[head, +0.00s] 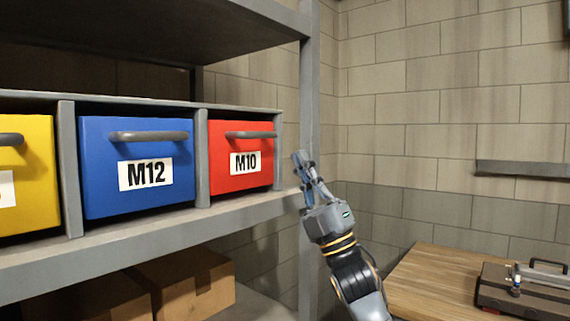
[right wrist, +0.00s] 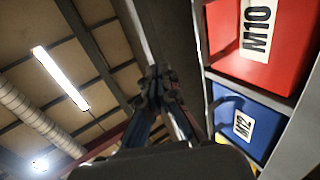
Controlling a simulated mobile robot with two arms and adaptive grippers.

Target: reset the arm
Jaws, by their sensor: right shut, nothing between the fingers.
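My right gripper (head: 300,158) is raised in front of the shelf's right post, just right of the red M10 drawer (head: 225,179). It points upward, its fingers are shut and nothing is between them. In the right wrist view the shut fingers (right wrist: 158,72) point up toward the ceiling, with the red M10 drawer and the blue M12 drawer (right wrist: 247,122) at the right. My left gripper does not show in either view.
The shelf (head: 150,243) holds the red drawer, the blue M12 drawer and a yellow drawer (head: 27,190), each with a grey handle. Cardboard boxes (head: 185,287) sit below. A wooden table (head: 432,277) with a dark case (head: 520,290) stands at the right. A wall ledge (head: 525,169) is behind.

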